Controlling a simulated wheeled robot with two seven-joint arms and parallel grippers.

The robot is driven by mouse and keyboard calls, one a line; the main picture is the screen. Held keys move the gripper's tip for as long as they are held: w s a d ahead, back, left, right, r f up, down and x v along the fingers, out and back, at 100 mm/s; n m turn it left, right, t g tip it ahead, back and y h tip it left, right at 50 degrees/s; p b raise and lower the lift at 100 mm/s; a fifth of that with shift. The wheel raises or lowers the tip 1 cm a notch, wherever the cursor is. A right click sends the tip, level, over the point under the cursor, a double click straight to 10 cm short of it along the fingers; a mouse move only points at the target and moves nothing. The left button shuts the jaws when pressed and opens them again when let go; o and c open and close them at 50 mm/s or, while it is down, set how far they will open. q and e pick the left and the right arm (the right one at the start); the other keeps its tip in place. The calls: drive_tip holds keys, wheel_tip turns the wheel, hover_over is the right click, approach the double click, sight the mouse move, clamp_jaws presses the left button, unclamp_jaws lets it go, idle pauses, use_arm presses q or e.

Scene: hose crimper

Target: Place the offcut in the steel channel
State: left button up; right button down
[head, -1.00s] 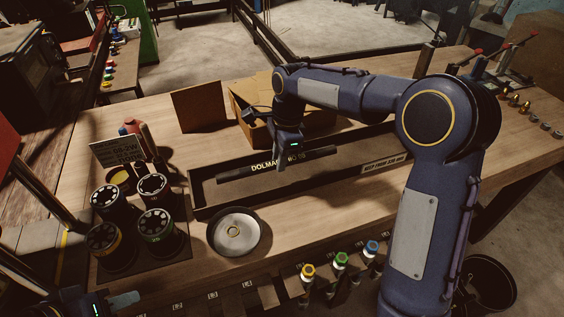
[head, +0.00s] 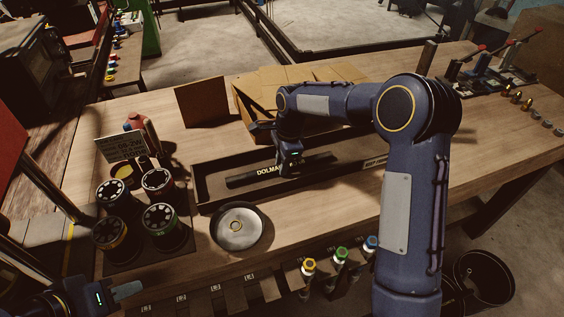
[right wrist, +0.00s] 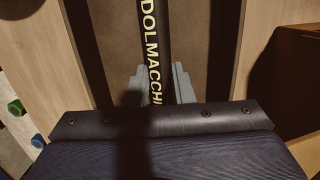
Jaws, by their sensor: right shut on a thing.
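The offcut is a black piece of hose (head: 242,180) with pale yellow DOLMACCHI lettering, and it also shows in the right wrist view (right wrist: 154,40). My right gripper (head: 287,172) is shut on it near its middle. The hose lies lengthwise between the walls of the long dark steel channel (head: 210,204), roughly parallel to them. I cannot tell whether it touches the channel floor. The gripper hides part of the hose, and my right arm covers the channel's right end. My left gripper (head: 126,291) is at the bottom left, away from the hose; its jaw opening is unclear.
A round metal dish (head: 237,229) stands in front of the channel. Several dark spools (head: 158,181) stand at left beside a sign (head: 120,146). An open cardboard box (head: 250,108) is behind the channel. Colour-topped fittings (head: 308,266) line the front edge.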

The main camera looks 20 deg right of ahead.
drive_tip(key=c, duration=1.3)
unclamp_jaws()
drive_tip(key=shift+f, duration=0.1)
drive_tip(key=shift+o, duration=0.2)
drive_tip(key=s+d+r+n+t, duration=0.1)
drive_tip(key=s+d+r, duration=0.1)
drive_tip(key=r, duration=0.6)
drive_tip(key=s+d+r+n, duration=0.2)
drive_tip(key=s+d+r, duration=0.1)
drive_tip(key=r, duration=0.5)
drive_tip(key=s+d+n+t+y, duration=0.25)
drive_tip(key=s+n, duration=0.55)
drive_tip(key=s, duration=1)
drive_tip(key=s+a+f+n+t, duration=0.2)
drive_tip(key=s+f+n, duration=0.2)
drive_tip(key=s, duration=0.4)
drive_tip(key=shift+s+f+n+b, duration=0.25)
drive_tip(key=shift+f+n+b, duration=0.1)
drive_tip(key=shift+f, duration=0.3)
